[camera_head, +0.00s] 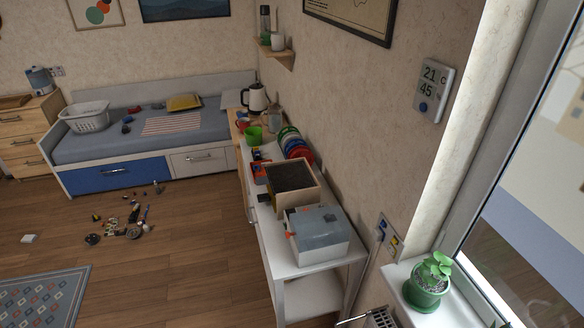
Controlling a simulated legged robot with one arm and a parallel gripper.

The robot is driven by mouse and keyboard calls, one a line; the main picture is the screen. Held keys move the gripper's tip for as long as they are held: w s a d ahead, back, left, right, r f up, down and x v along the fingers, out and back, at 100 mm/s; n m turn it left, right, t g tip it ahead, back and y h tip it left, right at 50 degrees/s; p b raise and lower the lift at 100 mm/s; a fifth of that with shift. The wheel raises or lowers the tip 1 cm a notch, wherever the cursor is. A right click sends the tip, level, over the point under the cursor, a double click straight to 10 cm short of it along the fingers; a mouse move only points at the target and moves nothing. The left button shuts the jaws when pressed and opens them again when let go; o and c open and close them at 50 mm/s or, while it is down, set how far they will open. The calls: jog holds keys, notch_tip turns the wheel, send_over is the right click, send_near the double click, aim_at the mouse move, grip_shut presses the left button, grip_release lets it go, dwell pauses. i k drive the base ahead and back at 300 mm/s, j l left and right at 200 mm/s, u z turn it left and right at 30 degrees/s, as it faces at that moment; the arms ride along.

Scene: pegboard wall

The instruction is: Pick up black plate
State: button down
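I cannot make out a black plate for certain. A row of upright coloured plates (296,146), green, blue and red among them, stands on the white side table against the right wall; any black one there is too small to tell. A small dark round thing (134,231) lies on the wooden floor among scattered small items, and I cannot tell what it is. My gripper is not in view.
The white table (310,269) also carries a grey-topped box (319,236), a dark-topped wooden box (292,182) and a green cup (254,136). A potted plant (427,285) stands on the windowsill. Open floor (200,275) lies left of the table.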

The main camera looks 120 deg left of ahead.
aim_at(294, 176)
jog(key=u, duration=3.8)
jog(key=i+j+z, duration=0.1)
jog(key=j+z, duration=0.15)
jog(key=z, duration=0.2)
jog(key=j+z, duration=0.3)
jog(key=z, duration=0.15)
jog(key=j+z, duration=0.3)
jog(key=z, duration=0.15)
jog(key=j+z, duration=0.45)
jog(key=k+j+z, duration=0.1)
jog(key=j, duration=0.3)
jog(key=k+j, duration=0.1)
jog(key=j, duration=0.3)
jog(key=k+j+z, duration=0.15)
jog(key=j, duration=0.3)
jog(key=k+j, duration=0.1)
jog(key=j, duration=0.3)
jog(key=k+j+z, duration=0.15)
jog(key=j, duration=0.2)
jog(key=i+j, duration=0.1)
jog(key=j, duration=0.6)
jog(key=i, duration=0.05)
